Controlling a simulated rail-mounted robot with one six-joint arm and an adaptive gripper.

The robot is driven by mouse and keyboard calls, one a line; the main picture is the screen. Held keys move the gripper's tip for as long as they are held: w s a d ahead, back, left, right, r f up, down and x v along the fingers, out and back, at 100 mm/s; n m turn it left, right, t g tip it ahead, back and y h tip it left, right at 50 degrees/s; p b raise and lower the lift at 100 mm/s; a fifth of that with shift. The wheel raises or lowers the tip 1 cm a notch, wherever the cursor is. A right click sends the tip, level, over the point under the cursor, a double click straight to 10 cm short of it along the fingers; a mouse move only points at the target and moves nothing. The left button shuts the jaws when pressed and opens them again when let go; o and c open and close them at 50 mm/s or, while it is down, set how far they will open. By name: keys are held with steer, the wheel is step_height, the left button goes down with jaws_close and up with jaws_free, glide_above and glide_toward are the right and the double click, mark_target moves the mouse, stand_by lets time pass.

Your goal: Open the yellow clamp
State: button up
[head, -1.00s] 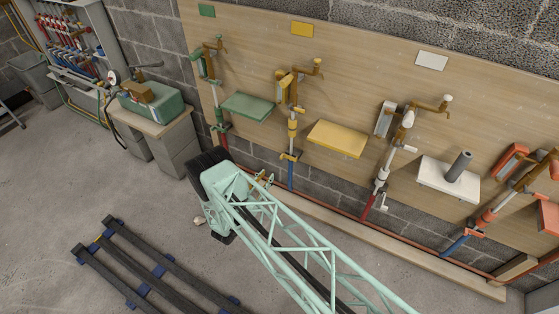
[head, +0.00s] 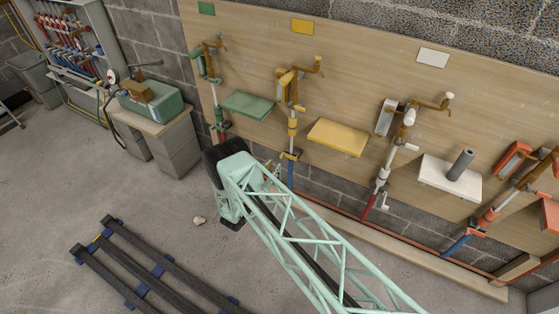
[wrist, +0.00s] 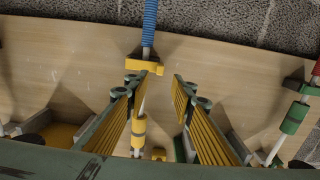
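The yellow clamp (head: 289,156) sits low on the yellow station's vertical pipe, with a blue conduit (head: 290,174) below it. In the wrist view the yellow clamp (wrist: 144,66) shows just beyond my fingertips, around the lower end of the blue conduit (wrist: 149,28). A yellow coupling (wrist: 138,134) on the same pipe lies farther down that picture, partly behind my left finger. My gripper (wrist: 160,80) is open, its ribbed fingers spread and nothing held between them. It appears apart from the clamp. In the head view my arm mostly hides the gripper.
The wooden board also carries green (head: 222,127), white (head: 381,172) and orange (head: 487,217) pipe stations. A yellow shelf (head: 337,138) and a green shelf (head: 247,106) flank the yellow pipe.

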mark_target(281, 157)
steer(key=shift+b+x, duration=0.7)
steer(key=shift+x, duration=2.9)
steer(key=shift+c, duration=0.7)
jaws_close()
